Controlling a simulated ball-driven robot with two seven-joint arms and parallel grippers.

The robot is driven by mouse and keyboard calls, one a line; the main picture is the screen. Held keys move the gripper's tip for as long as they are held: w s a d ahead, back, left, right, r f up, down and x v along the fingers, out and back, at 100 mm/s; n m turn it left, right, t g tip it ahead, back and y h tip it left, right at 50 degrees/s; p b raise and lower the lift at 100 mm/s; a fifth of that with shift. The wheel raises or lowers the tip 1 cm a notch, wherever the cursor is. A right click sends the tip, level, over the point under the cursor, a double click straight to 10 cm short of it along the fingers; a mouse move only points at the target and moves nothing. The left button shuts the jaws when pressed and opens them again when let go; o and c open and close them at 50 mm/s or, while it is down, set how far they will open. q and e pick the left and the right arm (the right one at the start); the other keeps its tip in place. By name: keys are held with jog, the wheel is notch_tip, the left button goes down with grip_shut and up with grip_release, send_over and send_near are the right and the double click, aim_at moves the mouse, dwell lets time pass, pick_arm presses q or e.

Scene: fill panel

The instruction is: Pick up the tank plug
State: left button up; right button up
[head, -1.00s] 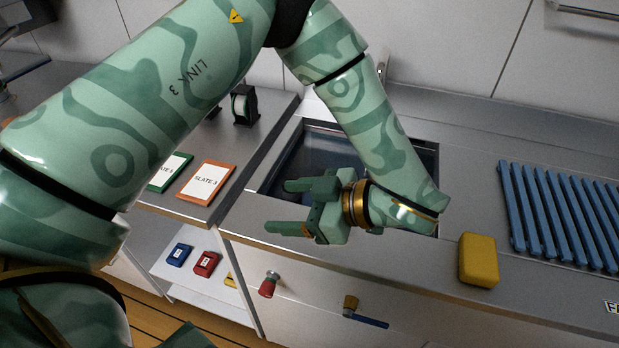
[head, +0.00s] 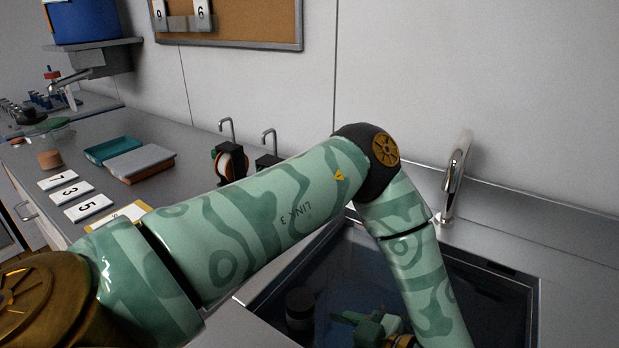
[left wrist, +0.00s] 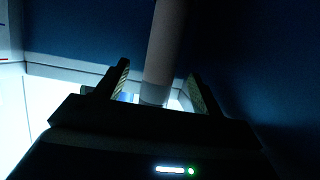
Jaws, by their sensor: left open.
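My left gripper (head: 342,325) reaches down into the dark sink tank (head: 520,312), its fingers pointing left. In the head view a dark, short round object (head: 299,308) stands in the tank left of the fingers, apart from them; it may be the tank plug, but the dimness hides its detail. In the left wrist view my left gripper (left wrist: 158,76) is open. A pale upright cylinder (left wrist: 165,45) shows beyond and between its fingers; I cannot tell if this is the same object. Its lower end is partly hidden by the gripper. My right gripper is not in view.
A steel tap (head: 456,178) stands behind the tank. The tank walls surround my gripper closely.

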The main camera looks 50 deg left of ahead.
aim_at(313, 331)
pick_arm(q)
jog(key=shift+s+a+f, duration=0.15)
jog(key=shift+s+a, duration=0.25)
jog(key=shift+a, duration=0.35)
jog(key=b+x, duration=0.1)
jog(key=x, duration=0.3)
jog(key=shift+s+a+f+b, duration=0.1)
jog(key=shift+a+f+b, duration=0.05)
jog(key=shift+a+b, duration=0.15)
jog(key=shift+c, duration=0.3)
jog(key=c, duration=1.2)
